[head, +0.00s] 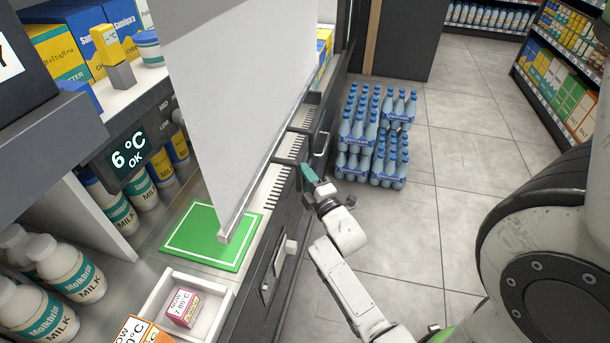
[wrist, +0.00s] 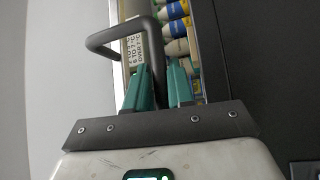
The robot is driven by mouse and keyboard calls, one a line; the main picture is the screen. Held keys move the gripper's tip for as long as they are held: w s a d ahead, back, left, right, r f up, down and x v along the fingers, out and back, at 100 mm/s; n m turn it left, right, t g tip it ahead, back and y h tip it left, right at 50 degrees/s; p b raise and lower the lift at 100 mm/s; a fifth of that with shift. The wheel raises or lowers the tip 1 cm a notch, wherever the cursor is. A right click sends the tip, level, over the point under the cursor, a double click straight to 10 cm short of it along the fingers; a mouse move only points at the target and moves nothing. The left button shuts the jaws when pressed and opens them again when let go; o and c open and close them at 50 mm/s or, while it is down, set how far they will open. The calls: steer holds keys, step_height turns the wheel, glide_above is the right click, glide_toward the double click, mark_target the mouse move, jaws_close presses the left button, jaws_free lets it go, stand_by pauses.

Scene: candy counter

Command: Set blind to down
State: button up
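The blind (head: 245,100) is a large pale grey panel in the head view, hanging in front of the shelves. Its lower edge slants from above the green mat (head: 213,236) towards the far end of the counter. My gripper (head: 312,178) is at the counter's outer side, by a dark bent handle (head: 322,143). In the wrist view the handle (wrist: 103,40) bends round at left, and its bar runs down between my teal fingers (wrist: 160,85). The bar appears to fill the gap between them. The contact faces are hidden.
A white tray (head: 160,290) with a small box stands on the near counter. Milk bottles (head: 75,270) and boxes fill the shelves at left. Bottle packs (head: 375,140) stand on the floor beyond my gripper. A stocked shelf (head: 560,75) is at right. The tiled floor between is clear.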

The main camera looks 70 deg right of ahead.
steer(key=o, duration=0.3)
steer(key=p+v, duration=0.1)
steer(key=v, duration=0.9)
steer(key=shift+s+a, duration=0.25)
